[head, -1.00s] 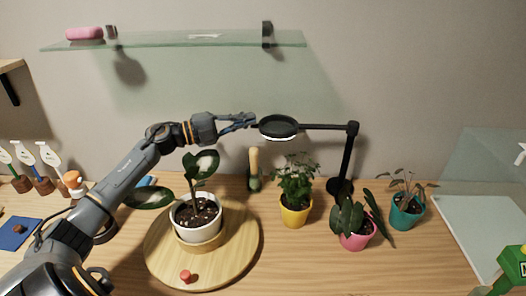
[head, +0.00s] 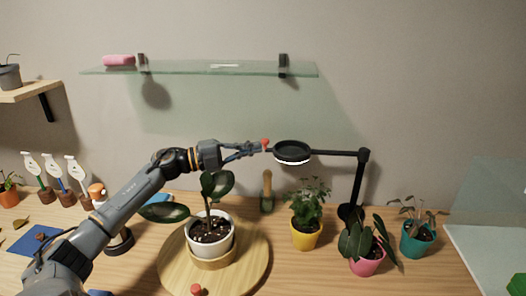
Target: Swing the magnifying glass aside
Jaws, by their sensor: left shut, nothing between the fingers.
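The magnifying glass (head: 293,151) is a round black-rimmed head on a jointed black arm (head: 335,153), which runs right to an upright post with its foot on the table. A small red knob (head: 265,144) shows at the left side of the head. My left gripper (head: 257,148) is shut and empty, with its fingertips right at the red knob; I cannot tell whether they touch it. The head hangs above and between the white-potted plant (head: 210,239) and the yellow-potted plant (head: 306,235). My right gripper is not in view.
The white pot stands on a round wooden board (head: 258,270). A pink pot (head: 367,263) and a teal pot (head: 417,240) stand at right. A glass shelf (head: 205,69) hangs above. A wooden-handled tool (head: 267,191) stands behind. Plant labels stand at left.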

